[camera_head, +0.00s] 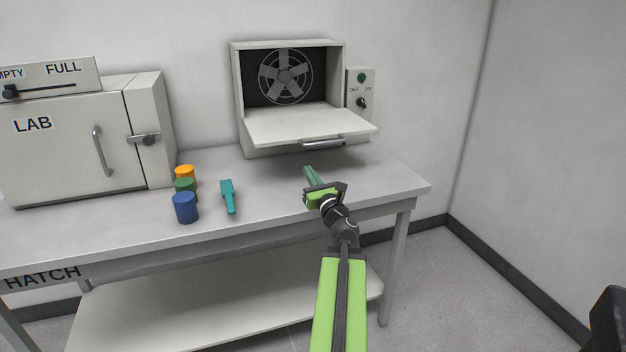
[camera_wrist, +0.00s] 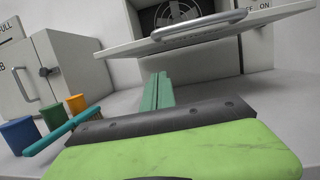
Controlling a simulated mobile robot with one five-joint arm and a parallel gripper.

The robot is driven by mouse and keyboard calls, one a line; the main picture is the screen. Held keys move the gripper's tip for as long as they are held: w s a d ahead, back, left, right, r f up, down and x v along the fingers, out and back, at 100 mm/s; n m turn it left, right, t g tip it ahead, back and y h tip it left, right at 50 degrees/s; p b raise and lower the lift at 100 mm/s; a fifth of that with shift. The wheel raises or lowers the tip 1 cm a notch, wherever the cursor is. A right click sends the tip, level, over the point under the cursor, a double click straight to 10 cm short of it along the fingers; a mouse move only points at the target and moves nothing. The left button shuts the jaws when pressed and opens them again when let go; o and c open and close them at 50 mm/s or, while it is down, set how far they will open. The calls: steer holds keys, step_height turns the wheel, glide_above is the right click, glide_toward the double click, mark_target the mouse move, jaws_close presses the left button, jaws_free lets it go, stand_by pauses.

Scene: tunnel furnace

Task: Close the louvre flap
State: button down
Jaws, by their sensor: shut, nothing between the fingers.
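The louvre flap (camera_head: 310,124) is a pale panel hinged on the front of the fan box. It hangs open, sticking out toward me nearly level, with a bar handle (camera_head: 323,142) along its front edge. In the wrist view the flap (camera_wrist: 215,36) is seen from low in front, with its handle (camera_wrist: 198,25) above my fingers. My gripper (camera_head: 312,175) is below and in front of the flap, over the table's front part. Its green fingers (camera_wrist: 158,92) are shut with nothing between them. I see a gap between the fingertips and the flap.
The fan box (camera_head: 238,90) shows a fan (camera_head: 285,76) inside; a switch panel (camera_head: 361,92) is on its right. A LAB cabinet (camera_head: 70,150) is far left.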

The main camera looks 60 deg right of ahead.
steer(key=shift+m+g+h, duration=0.4)
steer(key=shift+m+h, duration=0.1)
steer(key=shift+h, duration=0.1)
steer(key=s+d, duration=0.1)
steer(key=s+d+f, duration=0.1)
steer(key=s, duration=0.1)
steer(key=s+d+f, duration=0.1)
steer(key=s, duration=0.1)
steer(key=shift+d+f+b, duration=0.1)
steer(key=shift+b, duration=0.25)
steer(key=w+d+r+p, duration=0.5)
steer(key=w+r+p, duration=0.1)
steer(key=w, duration=0.2)
steer(key=shift+d+r+p, duration=0.35)
steer(key=shift+d+p, duration=0.05)
